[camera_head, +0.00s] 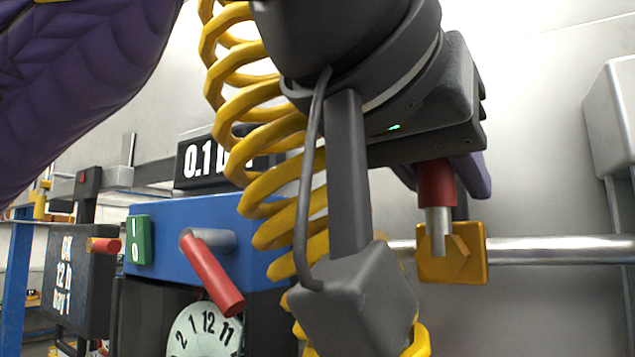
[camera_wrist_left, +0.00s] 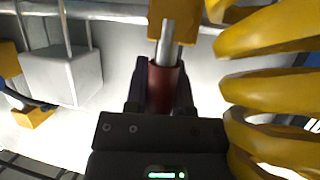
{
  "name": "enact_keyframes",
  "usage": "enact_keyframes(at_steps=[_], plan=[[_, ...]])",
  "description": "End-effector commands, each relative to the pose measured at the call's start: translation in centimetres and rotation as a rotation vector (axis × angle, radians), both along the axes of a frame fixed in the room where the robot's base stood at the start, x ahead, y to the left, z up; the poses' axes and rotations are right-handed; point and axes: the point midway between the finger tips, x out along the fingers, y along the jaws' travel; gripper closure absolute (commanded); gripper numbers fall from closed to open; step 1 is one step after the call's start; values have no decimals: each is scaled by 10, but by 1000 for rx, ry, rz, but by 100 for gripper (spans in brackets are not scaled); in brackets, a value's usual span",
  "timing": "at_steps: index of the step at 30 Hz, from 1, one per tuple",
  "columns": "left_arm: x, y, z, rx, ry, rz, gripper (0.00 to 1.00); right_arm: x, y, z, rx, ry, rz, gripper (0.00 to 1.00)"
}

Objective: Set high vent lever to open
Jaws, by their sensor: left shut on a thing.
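The vent lever (camera_head: 437,188) has a red grip and a bare metal shaft, and it stands up from a yellow valve block (camera_head: 472,268) on a horizontal pipe. My left gripper (camera_head: 440,176) is shut on the red grip from above. In the left wrist view, the dark fingers of the left gripper (camera_wrist_left: 160,88) sit on both sides of the red grip (camera_wrist_left: 163,80). The shaft (camera_wrist_left: 167,42) runs from it to the yellow block (camera_wrist_left: 182,18). My right gripper is not in view.
A yellow coiled hose (camera_head: 262,110) hangs close beside my left wrist. A blue panel (camera_head: 180,215) with another red lever (camera_head: 212,275), a green switch (camera_head: 140,240) and a dial (camera_head: 205,330) stands to the left. A grey box (camera_head: 612,115) is at the right.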

Motion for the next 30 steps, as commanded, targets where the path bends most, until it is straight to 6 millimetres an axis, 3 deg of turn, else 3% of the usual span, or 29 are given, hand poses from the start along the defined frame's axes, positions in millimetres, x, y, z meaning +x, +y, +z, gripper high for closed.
enact_keyframes(at_steps=[10, 11, 15, 24, 30], plan=[[0, 0, 2, -3, -6, 0, 100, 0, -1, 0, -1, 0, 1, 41], [0, 1, 2, -3, -6, 0, 66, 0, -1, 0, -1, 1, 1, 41], [0, 0, 2, -1, -4, 0, 36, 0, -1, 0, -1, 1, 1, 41], [-1, 2, 1, -1, -3, 0, 34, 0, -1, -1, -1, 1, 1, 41], [-28, 30, 17, -4, -6, 1, 34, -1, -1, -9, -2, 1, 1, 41]])
